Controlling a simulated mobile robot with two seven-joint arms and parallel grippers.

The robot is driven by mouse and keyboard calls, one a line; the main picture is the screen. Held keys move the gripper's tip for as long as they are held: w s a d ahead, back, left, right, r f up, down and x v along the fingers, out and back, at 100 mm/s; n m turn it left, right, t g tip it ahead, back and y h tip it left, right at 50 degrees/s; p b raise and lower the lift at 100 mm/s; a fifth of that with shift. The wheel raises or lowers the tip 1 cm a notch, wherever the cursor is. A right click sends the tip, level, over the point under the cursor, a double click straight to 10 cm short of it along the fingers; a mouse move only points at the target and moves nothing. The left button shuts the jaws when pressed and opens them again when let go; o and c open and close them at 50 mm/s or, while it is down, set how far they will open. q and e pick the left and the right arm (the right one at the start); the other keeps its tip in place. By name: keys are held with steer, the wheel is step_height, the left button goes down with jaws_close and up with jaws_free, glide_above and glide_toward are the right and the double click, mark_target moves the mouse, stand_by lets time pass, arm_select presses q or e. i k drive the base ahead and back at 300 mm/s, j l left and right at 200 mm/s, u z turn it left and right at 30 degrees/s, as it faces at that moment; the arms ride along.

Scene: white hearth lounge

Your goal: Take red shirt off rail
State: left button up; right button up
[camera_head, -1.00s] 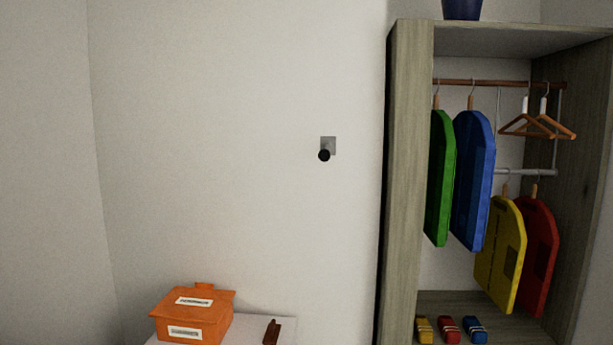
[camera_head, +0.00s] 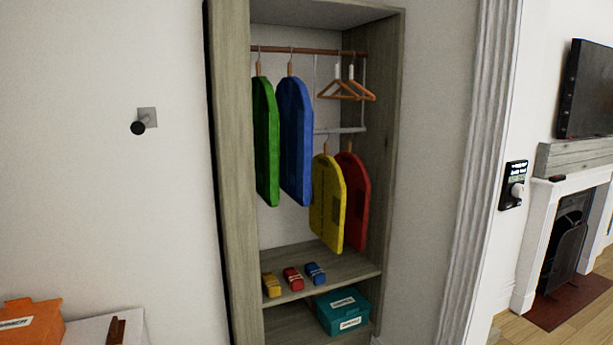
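The red shirt (camera_head: 357,200) hangs on a hanger from the lower rail (camera_head: 341,131) at the right of the open wardrobe. The yellow shirt (camera_head: 327,203) hangs just left of it and covers part of it. A green shirt (camera_head: 265,140) and a blue shirt (camera_head: 295,140) hang from the upper wooden rail (camera_head: 307,50). Two empty hangers (camera_head: 339,91) hang at the right end of the upper rail. Neither of my grippers shows in the view.
The wardrobe's left side panel (camera_head: 232,180) stands forward as an edge. Small yellow, red and blue bundles (camera_head: 293,279) lie on its shelf, above a teal box (camera_head: 343,311). An orange box (camera_head: 30,322) sits on a white surface at lower left. A fireplace (camera_head: 566,235) is at right.

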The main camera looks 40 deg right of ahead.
mark_target(355, 178)
steer(key=z, duration=1.4)
steer(key=i+l+u, duration=0.1)
steer(key=u, duration=0.3)
steer(key=i+l+u, duration=0.1)
steer(key=u, duration=0.3)
steer(key=l+u, duration=0.2)
steer(key=u, duration=0.25)
steer(key=i+l+u, duration=0.1)
steer(key=l+u, duration=0.15)
steer(key=l, duration=0.25)
steer(key=i+l+u, duration=0.1)
steer(key=l+u, duration=0.2)
steer(key=l, duration=0.2)
steer(key=l+u, duration=0.15)
steer(key=l, duration=0.9)
